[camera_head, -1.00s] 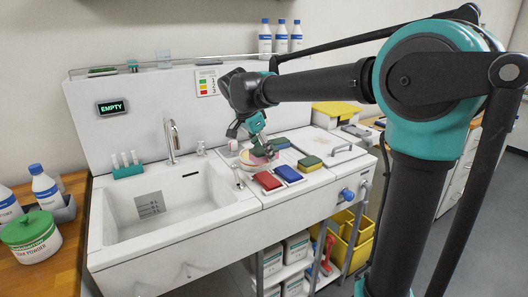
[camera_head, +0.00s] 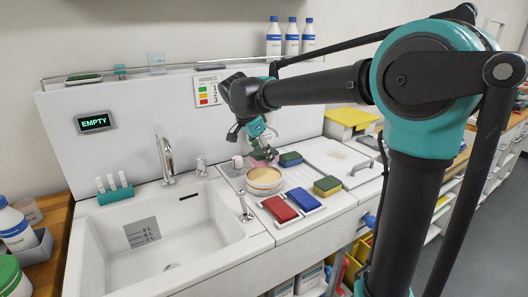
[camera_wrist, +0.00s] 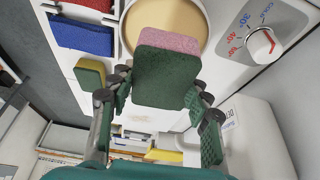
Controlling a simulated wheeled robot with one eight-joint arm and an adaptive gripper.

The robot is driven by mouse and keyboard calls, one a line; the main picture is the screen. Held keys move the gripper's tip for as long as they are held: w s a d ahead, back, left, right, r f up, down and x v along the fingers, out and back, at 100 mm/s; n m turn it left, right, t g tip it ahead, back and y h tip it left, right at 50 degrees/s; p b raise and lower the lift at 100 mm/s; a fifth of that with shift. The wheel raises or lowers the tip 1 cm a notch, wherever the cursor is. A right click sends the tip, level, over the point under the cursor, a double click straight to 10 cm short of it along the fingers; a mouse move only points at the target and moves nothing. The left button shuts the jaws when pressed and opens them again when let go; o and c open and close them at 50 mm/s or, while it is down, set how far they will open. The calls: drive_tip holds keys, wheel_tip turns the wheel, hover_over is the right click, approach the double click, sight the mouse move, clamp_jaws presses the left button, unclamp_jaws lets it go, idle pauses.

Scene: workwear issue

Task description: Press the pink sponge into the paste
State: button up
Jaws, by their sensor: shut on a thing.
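The pink sponge (camera_wrist: 168,75), with a dark green face and a pink edge, sits between the fingers of my gripper (camera_wrist: 158,108) in the wrist view. My gripper (camera_head: 262,152) is shut on it. In the head view the pink sponge (camera_head: 257,154) is partly hidden by the fingers, just behind and above the dish of paste. The tan paste (camera_head: 264,175) fills a round, pale dish on the counter right of the sink. The paste (camera_wrist: 165,18) also shows beyond the sponge in the wrist view; the sponge overlaps its edge. I cannot tell whether they touch.
The sink (camera_head: 160,240) is left.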

sight(264, 176)
drive_tip(key=shift+f, duration=2.35)
drive_tip(key=shift+f, duration=0.55)
drive_tip(key=shift+r, duration=0.15)
drive_tip(key=shift+r, duration=3.4)
